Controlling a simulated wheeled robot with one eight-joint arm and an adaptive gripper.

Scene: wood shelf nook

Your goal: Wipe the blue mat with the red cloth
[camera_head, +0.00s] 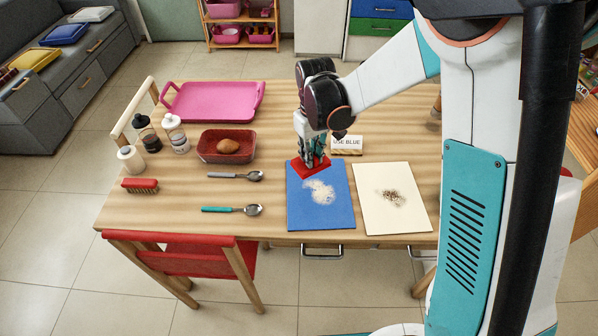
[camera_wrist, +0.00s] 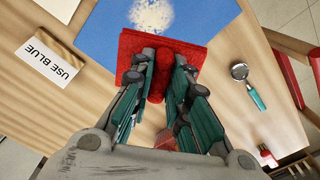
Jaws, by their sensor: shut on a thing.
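The blue mat (camera_head: 320,219) lies flat near the table's front edge, with a pale crumbly patch (camera_head: 320,191) on it. The mat also shows in the wrist view (camera_wrist: 104,28), with part of the patch (camera_wrist: 152,14) at the top. My gripper (camera_head: 313,161) points down over the mat's far edge and is shut on the red cloth (camera_head: 309,172). In the wrist view, the cloth (camera_wrist: 130,46) is pinched between the fingertips (camera_wrist: 160,68) and spreads to both sides. I cannot tell whether the cloth touches the mat. The patch lies in front of the cloth.
A cream mat (camera_head: 376,218) with a dark patch lies right of the blue one. A "USE BLUE" sign (camera_head: 347,143) stands behind. Two spoons (camera_head: 232,209), a red brush (camera_head: 140,185), a red dish (camera_head: 212,157) and a pink tray (camera_head: 200,100) are left. A red chair (camera_head: 190,262) is in front.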

